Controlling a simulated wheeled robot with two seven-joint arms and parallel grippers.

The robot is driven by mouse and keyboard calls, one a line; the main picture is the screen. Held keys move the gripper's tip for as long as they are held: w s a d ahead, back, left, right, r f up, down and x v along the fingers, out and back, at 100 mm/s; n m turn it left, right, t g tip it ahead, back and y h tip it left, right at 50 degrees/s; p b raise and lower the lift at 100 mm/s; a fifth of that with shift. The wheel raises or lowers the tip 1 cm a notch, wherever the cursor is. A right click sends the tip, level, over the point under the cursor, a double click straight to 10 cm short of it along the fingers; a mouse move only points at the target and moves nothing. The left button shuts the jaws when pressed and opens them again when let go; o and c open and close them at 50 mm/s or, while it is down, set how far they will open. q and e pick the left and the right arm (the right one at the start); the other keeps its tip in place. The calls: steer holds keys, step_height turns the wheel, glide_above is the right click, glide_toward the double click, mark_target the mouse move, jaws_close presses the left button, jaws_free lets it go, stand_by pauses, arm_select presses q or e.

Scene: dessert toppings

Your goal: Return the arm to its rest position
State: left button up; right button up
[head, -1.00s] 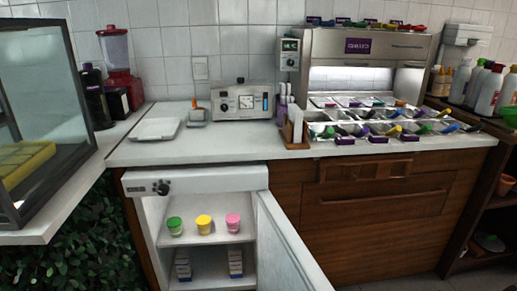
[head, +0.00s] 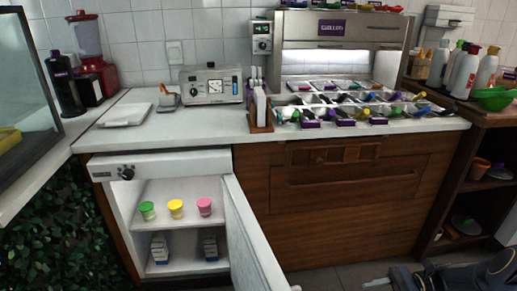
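Part of my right arm with its gripper (head: 388,280) shows at the lower right edge of the head view, low in front of the wooden counter. It is cut off by the frame, and I cannot tell whether its fingers are open or shut. My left gripper is out of view. No object is visibly held.
A small fridge under the counter stands open, its door (head: 252,240) swung out to the front. Green (head: 147,210), yellow (head: 176,208) and pink (head: 204,206) cups stand on its shelf. A topping station (head: 340,30) and trays fill the counter's right. Shelves (head: 478,185) stand right.

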steer(key=s+a+r+n+g+h, duration=0.1)
steer(key=s+a+r+n+h, duration=0.1)
steer(key=a+r+n+h, duration=0.35)
steer(key=s+a+r+n+h, duration=0.2)
steer(key=a+r, duration=0.1)
steer(key=r, duration=0.5)
steer(key=s+a+r+n+t+h, duration=0.2)
steer(key=s+a+n+t+h, duration=0.15)
steer(key=s, duration=0.25)
steer(key=s+a+r+n+t+h, duration=0.1)
steer(key=s+a+n+t+h, duration=0.15)
steer(key=s+n, duration=0.3)
step_height(320, 180, up, 24)
steer(key=p, duration=2.3)
steer(key=shift+s+a+f+m+y, duration=0.15)
steer(key=shift+s+f+m+y, duration=0.1)
steer(key=shift+m+y, duration=0.1)
steer(key=shift+w, duration=0.1)
